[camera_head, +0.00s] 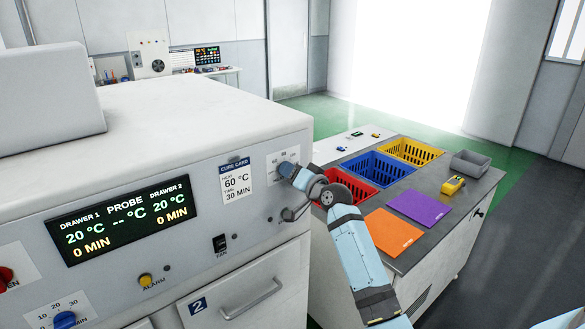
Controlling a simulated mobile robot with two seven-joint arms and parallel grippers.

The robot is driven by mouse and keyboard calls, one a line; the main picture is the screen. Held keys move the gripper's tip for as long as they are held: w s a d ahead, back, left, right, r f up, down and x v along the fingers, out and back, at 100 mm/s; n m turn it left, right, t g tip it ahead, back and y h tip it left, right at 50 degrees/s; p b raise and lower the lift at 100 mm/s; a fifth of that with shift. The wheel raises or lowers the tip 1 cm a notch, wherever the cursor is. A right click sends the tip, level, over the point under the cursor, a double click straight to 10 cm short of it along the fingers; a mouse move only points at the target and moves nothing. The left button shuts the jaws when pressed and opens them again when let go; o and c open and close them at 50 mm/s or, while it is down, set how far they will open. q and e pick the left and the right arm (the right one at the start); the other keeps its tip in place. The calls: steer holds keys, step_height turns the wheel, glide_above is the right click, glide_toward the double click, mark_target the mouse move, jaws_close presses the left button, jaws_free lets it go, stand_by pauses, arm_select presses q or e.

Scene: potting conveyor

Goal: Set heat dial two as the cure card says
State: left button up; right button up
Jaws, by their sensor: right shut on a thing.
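My right gripper (288,170) reaches in from the right to the oven's front panel. It is shut at a dial plate (274,163) right of the cure card, apparently on the heat dial there; the knob and most of the plate are hidden behind the gripper. The cure card (237,182) reads heat 60 °C and time 30 min. The display (124,219) shows drawer 2 at 20 °C and 0 min, drawer 1 at 20 °C and 0 min, and no probe value. My left gripper is not in view.
Below the card are a black fan switch (220,243) and a yellow alarm button (145,281). A blue dial (65,320) sits at lower left. Drawer 2's handle (250,299) projects below. A side table (464,200) with red, blue and yellow baskets stands right, beneath my arm.

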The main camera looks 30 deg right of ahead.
steer(key=shift+m, duration=0.4)
steer(key=o, duration=0.9)
steer(key=s+b, duration=0.1)
steer(key=s, duration=0.8)
steer(key=s+d+b, duration=0.1)
steer(key=s, duration=0.3)
steer(key=shift+s+b, duration=0.3)
steer(key=shift+s, duration=0.05)
steer(key=shift+d, duration=0.1)
